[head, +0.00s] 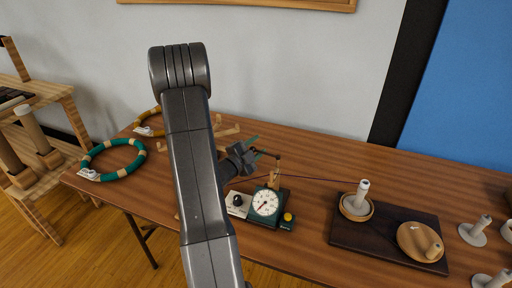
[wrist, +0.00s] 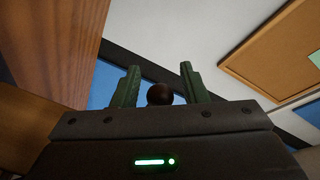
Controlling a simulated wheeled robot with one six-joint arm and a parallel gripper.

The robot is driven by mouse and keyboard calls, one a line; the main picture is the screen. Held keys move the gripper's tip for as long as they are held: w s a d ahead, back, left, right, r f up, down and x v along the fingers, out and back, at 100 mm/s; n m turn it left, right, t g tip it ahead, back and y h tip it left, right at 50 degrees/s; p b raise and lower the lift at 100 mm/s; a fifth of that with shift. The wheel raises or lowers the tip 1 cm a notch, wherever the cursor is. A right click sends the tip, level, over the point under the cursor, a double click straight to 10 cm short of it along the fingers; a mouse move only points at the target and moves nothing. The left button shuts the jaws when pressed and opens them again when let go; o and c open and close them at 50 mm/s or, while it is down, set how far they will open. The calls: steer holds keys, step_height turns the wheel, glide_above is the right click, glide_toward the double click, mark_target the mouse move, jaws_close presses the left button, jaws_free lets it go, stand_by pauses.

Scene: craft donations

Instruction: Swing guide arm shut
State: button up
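The yarn winder's green meter (head: 265,203), with a white dial, stands near the front edge of the table. Behind it is a small wooden post (head: 274,178), and a thin dark guide arm (head: 277,157) shows above that. My gripper (head: 258,147) is beside the guide arm, partly hidden by my own wrist. In the wrist view its two green fingers (wrist: 159,84) stand apart, with a dark brown round knob (wrist: 160,95) between them. A gap shows at the right finger; contact with the left finger is unclear.
A dark thread runs right to a white spool (head: 362,192) on a dark board (head: 345,232) with a round wooden dish (head: 416,240). Several pale spools stand at the far right. A green ring (head: 113,174) lies at the left. A wooden rack (head: 226,133) is behind my arm.

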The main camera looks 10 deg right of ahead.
jaws_close()
steer(key=shift+f+b, duration=0.1)
steer(key=shift+b, duration=0.2)
